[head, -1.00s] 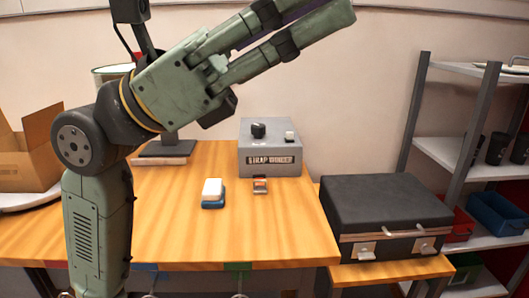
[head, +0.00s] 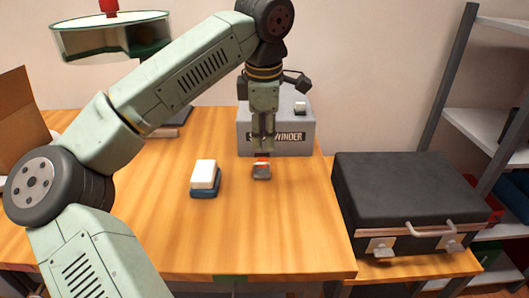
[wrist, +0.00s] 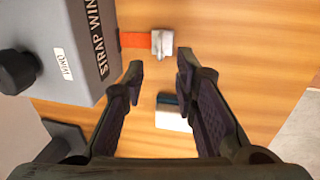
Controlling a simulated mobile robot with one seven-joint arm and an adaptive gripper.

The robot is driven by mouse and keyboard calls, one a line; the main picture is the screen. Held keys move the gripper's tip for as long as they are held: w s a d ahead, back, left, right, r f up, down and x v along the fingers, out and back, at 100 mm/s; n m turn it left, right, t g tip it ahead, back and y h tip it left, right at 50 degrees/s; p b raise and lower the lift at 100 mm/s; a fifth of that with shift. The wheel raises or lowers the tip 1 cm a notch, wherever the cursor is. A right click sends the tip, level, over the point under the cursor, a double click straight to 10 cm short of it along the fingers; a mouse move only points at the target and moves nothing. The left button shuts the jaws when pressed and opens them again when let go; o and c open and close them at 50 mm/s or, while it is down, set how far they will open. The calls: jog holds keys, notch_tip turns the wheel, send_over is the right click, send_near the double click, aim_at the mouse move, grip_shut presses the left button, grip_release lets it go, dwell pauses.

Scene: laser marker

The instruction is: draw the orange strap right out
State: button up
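The strap winder (head: 300,135) is a grey box at the back of the wooden table; its label and a black knob (wrist: 18,70) show in the wrist view. A short orange strap (wrist: 134,40) comes out of its front and ends in a grey metal tab (wrist: 162,43), which lies on the table in the head view (head: 262,173). My gripper (head: 263,148) points down just above the tab, in front of the winder. In the wrist view my gripper (wrist: 160,72) is open and empty, with the tab just beyond its fingertips. In the head view my gripper hides part of the winder's front.
A white block on a blue base (head: 204,178) stands left of the strap. A black case (head: 395,195) sits to the right on a lower surface, with a shelf behind it. The table in front of the strap is clear.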

aim_at(264, 163)
jog(key=f, duration=0.3)
jog(key=w+f, duration=0.1)
jog(key=f, duration=0.2)
jog(key=shift+w+f+p, duration=0.2)
jog(key=shift+f+p, duration=0.2)
jog(key=shift+c, duration=0.5)
grip_shut()
